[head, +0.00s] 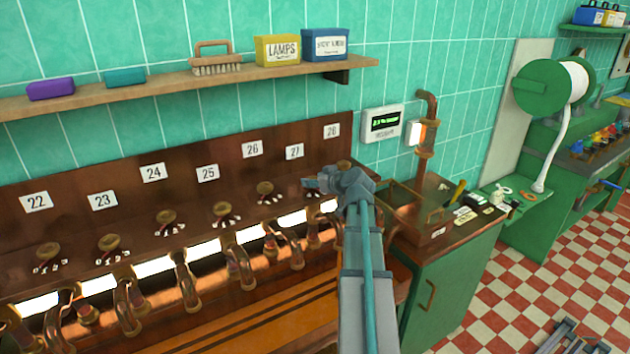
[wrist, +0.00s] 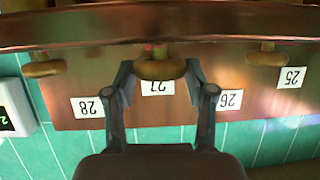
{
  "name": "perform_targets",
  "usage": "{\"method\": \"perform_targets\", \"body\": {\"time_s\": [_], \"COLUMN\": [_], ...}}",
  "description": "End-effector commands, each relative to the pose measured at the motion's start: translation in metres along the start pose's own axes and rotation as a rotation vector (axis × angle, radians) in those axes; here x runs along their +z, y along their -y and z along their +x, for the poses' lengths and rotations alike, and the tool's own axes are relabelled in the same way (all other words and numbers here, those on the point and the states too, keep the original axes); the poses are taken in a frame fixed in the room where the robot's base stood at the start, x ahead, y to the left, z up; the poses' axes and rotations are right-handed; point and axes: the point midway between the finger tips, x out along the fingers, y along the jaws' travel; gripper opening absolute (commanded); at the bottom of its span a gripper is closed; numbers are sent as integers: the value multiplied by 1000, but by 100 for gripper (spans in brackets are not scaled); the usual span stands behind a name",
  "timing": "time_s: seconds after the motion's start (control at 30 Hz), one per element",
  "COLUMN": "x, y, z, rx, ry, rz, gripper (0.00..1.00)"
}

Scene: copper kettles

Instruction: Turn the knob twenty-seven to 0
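Knob twenty-seven (wrist: 160,70) is a round brass knob on the copper panel, by the white label 27 (wrist: 158,88), which appears upside down in the wrist view. In the head view the label 27 (head: 294,152) shows, but my gripper hides its knob. My gripper (head: 311,183) reaches the panel there. In the wrist view its two fingers (wrist: 160,72) stand apart, one on each side of the knob. I cannot tell whether they touch it. The knob's pointer and dial marks are not readable.
Neighbouring knobs twenty-six (head: 265,188) and twenty-eight (head: 343,165) flank my gripper. Curved copper pipes (head: 240,258) run below the panel. A wooden shelf (head: 150,88) with boxes and a brush hangs above. A small display (head: 382,123) is on the tiled wall.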

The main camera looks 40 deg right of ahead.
Motion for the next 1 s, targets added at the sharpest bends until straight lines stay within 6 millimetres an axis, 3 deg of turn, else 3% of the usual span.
{"method": "perform_targets", "body": {"time_s": [0.03, 0.17, 0.53, 1.0], "x": [0, 0, 0, -4], "y": [0, 0, 2, 6], "z": [0, 0, -1, -1], "rx": [-1, -1, 52, 291], "ry": [0, 0, -1, -1], "rz": [1, 1, 23, 119], "gripper": [40, 20, 20, 20]}}
